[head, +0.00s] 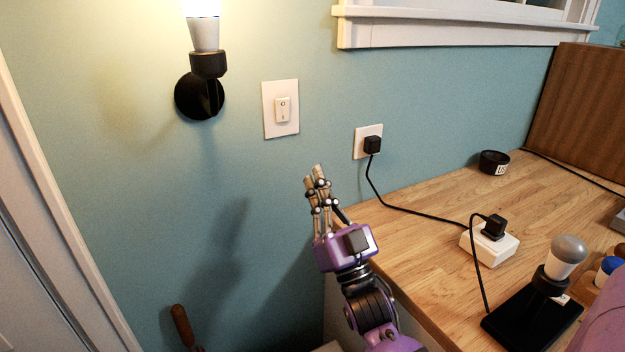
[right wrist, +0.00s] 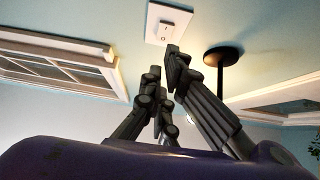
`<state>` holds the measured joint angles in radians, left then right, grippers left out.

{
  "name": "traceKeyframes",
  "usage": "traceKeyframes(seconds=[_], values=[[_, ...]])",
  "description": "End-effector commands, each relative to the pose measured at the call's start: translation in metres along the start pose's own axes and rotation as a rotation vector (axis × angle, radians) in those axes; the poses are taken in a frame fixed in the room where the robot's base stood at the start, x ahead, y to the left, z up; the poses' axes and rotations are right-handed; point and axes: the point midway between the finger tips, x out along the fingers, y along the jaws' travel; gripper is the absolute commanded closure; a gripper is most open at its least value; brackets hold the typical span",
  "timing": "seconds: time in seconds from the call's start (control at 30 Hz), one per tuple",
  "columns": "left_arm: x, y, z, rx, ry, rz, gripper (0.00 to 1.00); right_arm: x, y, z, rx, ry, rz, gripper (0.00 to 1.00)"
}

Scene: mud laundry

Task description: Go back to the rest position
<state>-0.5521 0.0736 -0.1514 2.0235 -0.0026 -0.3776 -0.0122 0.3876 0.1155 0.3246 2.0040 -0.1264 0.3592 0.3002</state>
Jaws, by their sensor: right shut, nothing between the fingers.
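My right gripper (head: 317,172) is raised in front of the blue wall, below and to the right of the white light switch (head: 282,109). Its fingers point up and are shut with nothing between them. It is apart from the switch in the head view. In the right wrist view the fingertips (right wrist: 164,62) show below the switch (right wrist: 168,24). My left gripper is in neither view.
A lit wall lamp (head: 204,65) is left of the switch. An outlet (head: 368,141) with a black plug is to the right.

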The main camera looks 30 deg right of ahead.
Motion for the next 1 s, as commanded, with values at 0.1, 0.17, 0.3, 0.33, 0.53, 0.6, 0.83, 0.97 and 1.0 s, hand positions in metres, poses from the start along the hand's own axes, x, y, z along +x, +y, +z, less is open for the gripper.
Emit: traceKeyframes(seconds=[0.1, 0.17, 0.3, 0.33, 0.53, 0.6, 0.83, 0.97, 1.0], values=[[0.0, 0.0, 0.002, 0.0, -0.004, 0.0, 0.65, 0.0, 0.0, 0.0, 0.0, 0.0, 0.0, 1.0], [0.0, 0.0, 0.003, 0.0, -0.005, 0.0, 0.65, 0.0, 0.0, 0.0, 0.0, 0.0, 0.0, 1.0], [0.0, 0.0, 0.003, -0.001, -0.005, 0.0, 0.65, 0.0, 0.003, 0.008, -0.022, -0.032, 0.01, 1.0], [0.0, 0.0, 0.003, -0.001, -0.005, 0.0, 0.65, 0.0, 0.004, 0.013, -0.031, -0.055, 0.017, 1.0], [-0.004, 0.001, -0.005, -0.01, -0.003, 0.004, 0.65, -0.047, -0.017, 0.09, -0.057, -0.387, 0.013, 1.0], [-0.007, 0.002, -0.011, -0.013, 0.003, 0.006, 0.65, -0.085, -0.025, 0.116, -0.066, -0.529, -0.003, 1.0], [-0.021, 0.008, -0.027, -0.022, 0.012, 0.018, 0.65, -0.245, -0.054, 0.159, -0.079, -0.974, -0.066, 1.0], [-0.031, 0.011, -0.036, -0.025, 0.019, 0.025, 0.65, -0.343, -0.069, 0.152, -0.067, -1.197, -0.099, 1.0], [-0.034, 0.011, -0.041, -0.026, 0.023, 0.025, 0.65, -0.372, -0.074, 0.145, -0.06, -1.257, -0.107, 1.0]])
